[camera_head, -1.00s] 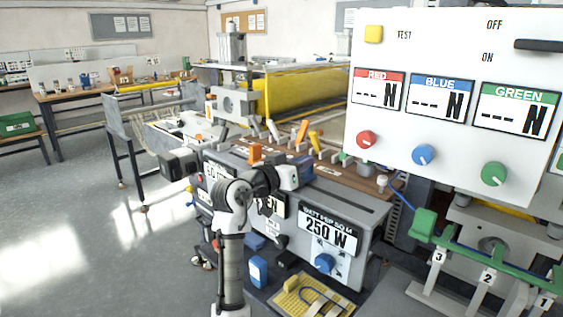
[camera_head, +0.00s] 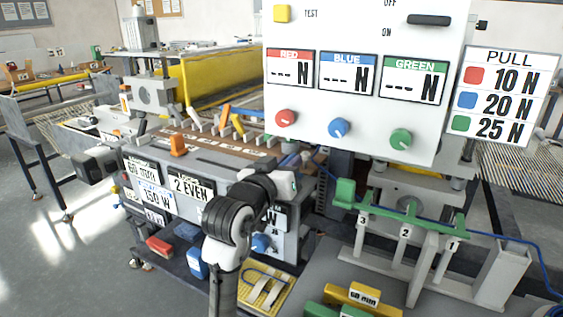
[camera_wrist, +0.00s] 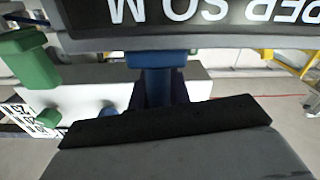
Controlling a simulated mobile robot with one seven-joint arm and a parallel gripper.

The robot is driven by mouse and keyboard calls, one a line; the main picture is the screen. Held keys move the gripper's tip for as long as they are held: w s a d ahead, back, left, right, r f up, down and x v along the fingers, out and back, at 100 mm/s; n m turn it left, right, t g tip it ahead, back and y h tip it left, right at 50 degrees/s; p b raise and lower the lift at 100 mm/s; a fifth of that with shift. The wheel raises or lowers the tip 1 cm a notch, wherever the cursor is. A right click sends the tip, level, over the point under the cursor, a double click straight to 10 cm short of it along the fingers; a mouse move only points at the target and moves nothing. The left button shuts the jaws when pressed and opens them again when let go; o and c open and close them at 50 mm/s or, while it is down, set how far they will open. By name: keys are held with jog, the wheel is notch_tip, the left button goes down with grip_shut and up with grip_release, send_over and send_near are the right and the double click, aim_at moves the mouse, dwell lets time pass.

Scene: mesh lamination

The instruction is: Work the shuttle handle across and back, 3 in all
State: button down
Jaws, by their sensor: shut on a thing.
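My gripper (camera_head: 288,185) is at the right end of the grey machine (camera_head: 222,165), by its front top edge. The gripper is shut on the shuttle handle. An orange block (camera_head: 178,145) stands on the machine's front edge, well to the left of my gripper.
A white control panel (camera_head: 350,120) with red, blue and green knobs rises behind and right. A green rail (camera_head: 405,213) with numbered supports stands right of my gripper, a green block (camera_head: 345,192) at its left end. Coloured blocks lie in front.

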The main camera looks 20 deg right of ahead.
jog(key=shift+s+d, duration=0.2)
jog(key=shift+d, duration=0.05)
jog(key=c, duration=1.4)
grip_release()
jog(key=shift+s, duration=0.15)
jog(key=shift+o, duration=0.2)
jog(key=shift+a, duration=0.1)
jog(key=shift+s+a, duration=0.1)
jog(key=shift+a, duration=0.15)
jog(key=b+v, duration=0.2)
jog(key=v, duration=1.1)
